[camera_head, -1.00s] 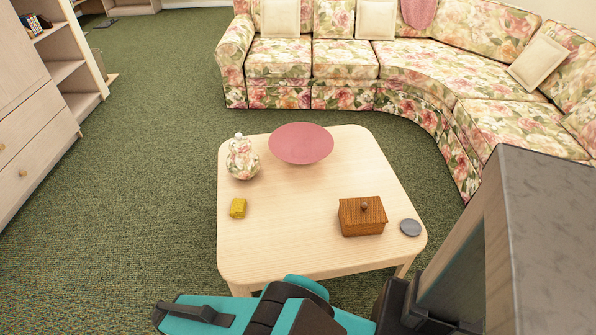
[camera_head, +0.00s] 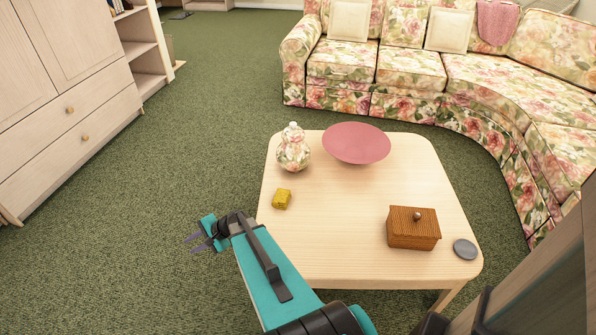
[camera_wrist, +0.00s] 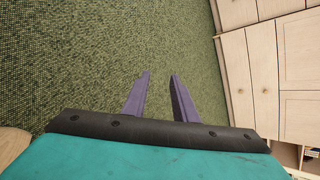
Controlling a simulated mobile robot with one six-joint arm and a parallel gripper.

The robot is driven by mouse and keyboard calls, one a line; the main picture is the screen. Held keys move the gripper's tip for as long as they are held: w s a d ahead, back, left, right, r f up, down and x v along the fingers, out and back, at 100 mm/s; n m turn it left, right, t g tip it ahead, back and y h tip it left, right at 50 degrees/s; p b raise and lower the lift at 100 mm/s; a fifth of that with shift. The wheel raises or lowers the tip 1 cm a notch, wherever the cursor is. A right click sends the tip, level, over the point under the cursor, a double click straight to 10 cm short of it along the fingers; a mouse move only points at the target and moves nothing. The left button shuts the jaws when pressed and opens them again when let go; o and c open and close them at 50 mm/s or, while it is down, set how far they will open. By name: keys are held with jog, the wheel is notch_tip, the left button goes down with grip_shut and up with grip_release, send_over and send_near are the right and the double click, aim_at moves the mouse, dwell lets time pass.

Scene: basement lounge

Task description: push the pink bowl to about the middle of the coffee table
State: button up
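My gripper (camera_head: 194,244) is left of the table's left edge, over the carpet, well apart from the bowl. In the wrist view my gripper (camera_wrist: 159,97) shows two purple fingers spread apart with only green carpet between them. It is open and empty. The bowl is not in the wrist view.
A floral vase (camera_head: 293,150) stands just left of the bowl. A yellow block (camera_head: 282,199) lies near the left edge. A wooden box (camera_head: 413,229) and grey disc (camera_head: 465,249) are at the right front. The table's middle is clear. A floral sofa (camera_head: 410,72) stands behind.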

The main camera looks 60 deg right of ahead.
jog(key=s+d+r+m+t+h+b, duration=0.1)
jog(key=d+r+m+h+b, duration=0.1)
jog(key=d, duration=0.9)
jog(key=s+d+r+m+t+h+b, duration=0.2)
jog(key=d+m+b, duration=0.1)
jog(key=d, duration=0.9)
jog(key=s+d+r+m+t+h+b, duration=0.2)
jog(key=d+b, duration=0.1)
jog(key=d, duration=0.9)
jog(key=shift+s+d+r+m+h, duration=0.2)
jog(key=shift+m+h, duration=0.1)
jog(key=shift+m, duration=0.1)
jog(key=s+d+r+m+h+b, duration=0.3)
jog(key=s+d+h+b, duration=0.15)
jog(key=s+d, duration=0.95)
jog(key=m+h+b, duration=0.2)
jog(key=h+b, duration=0.1)
send_near(335, 154)
jog(key=r+v, duration=0.1)
jog(key=v, duration=0.3)
jog(key=shift+a+f+g, duration=0.1)
jog(key=shift+f+g, duration=0.1)
jog(key=shift+g, duration=0.1)
jog(key=shift+w, duration=0.15)
jog(key=shift+b+x, duration=1.45)
jog(key=shift+x, duration=5.4)
jog(key=shift+f, duration=0.15)
jog(key=shift+c, duration=0.5)
grip_shut()
